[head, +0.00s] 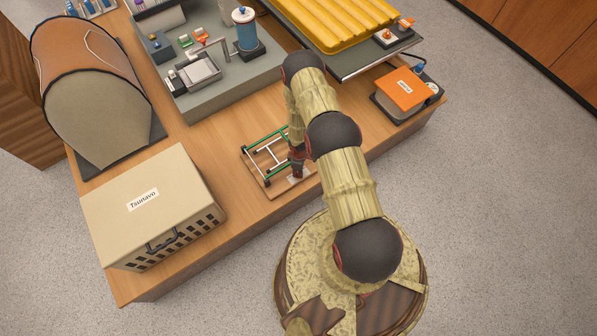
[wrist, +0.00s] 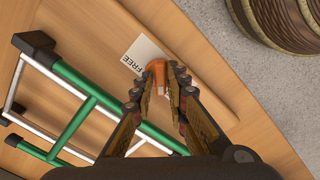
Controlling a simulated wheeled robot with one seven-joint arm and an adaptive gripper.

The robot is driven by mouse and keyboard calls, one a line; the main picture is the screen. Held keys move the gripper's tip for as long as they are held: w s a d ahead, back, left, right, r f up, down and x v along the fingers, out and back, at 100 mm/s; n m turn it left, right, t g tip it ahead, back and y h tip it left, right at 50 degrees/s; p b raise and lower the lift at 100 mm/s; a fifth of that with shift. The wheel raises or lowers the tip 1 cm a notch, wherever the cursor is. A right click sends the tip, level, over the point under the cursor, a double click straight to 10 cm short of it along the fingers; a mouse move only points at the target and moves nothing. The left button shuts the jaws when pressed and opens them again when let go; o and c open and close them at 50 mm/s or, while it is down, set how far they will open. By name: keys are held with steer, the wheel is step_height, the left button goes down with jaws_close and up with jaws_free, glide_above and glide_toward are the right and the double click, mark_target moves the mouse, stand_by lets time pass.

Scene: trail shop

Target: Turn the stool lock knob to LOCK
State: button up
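The folding stool (head: 262,160), with green and silver tubes, lies on a wooden board in front of me. Its frame (wrist: 78,108) fills the left of the wrist view. The orange lock knob (wrist: 157,68) sits between my fingertips, partly hidden by them. A pale label (wrist: 146,54) reading FREE lies beside it; no LOCK word shows. My gripper (wrist: 160,84) points down at the board with a narrow gap between its fingers, which appear closed on the knob's two sides. In the head view my gripper (head: 297,168) is at the stool's right end and covers the knob.
A beige Tsunavo crate (head: 115,215) stands on the bench to the left. A grey station (head: 215,95) with a blue cylinder is behind. An orange box (head: 403,88) and a yellow ridged tray (head: 335,20) are at right and back. Bare bench lies around the board.

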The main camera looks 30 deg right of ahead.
steer(key=shift+o, duration=1.4)
steer(key=shift+r, duration=3.7)
